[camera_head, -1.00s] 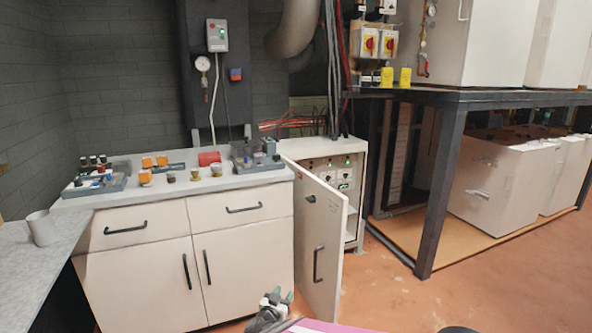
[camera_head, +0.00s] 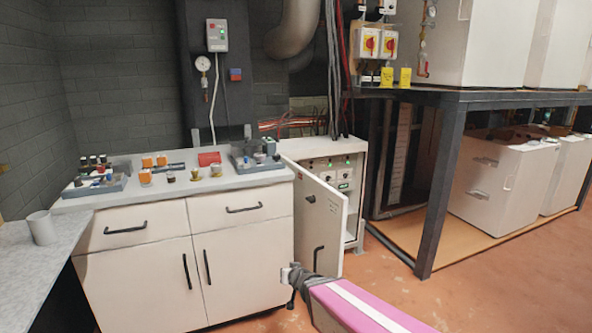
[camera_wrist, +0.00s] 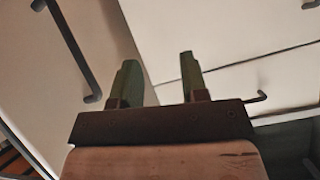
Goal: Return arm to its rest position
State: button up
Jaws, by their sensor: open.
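My gripper (camera_wrist: 157,75) shows in the wrist view with its two green fingers apart and nothing between them. Beyond the fingers are pale cabinet fronts and dark handles. In the head view my arm with its pink link reaches up from the bottom edge, and the gripper end (camera_head: 291,280) is in front of the open cabinet door (camera_head: 318,235). It is close to the drawer cabinet's right edge. The fingers are too small there to make out, and I cannot tell whether they touch anything.
The drawer cabinet (camera_head: 150,262) with bottles and trays on top stands at the left. A white control cabinet (camera_head: 355,165) has its door swung open. A metal rack (camera_head: 447,180) stands at the right. Red floor (camera_head: 480,285) is clear at the right.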

jog(key=s+d+g+h, duration=0.1)
jog(key=s+d+g, duration=0.2)
jog(key=d, duration=0.4)
jog(key=s+d+m+g+h, duration=0.1)
jog(key=s+d+g+h, duration=0.1)
jog(key=d, duration=0.5)
jog(key=s+d+r+g+h, duration=0.1)
jog(key=s+d+g, duration=0.4)
jog(key=d, duration=0.2)
jog(key=shift+d+m+g, duration=0.3)
jog(key=shift+d+g, duration=0.05)
jog(key=shift+g, duration=0.05)
dwell(0.6)
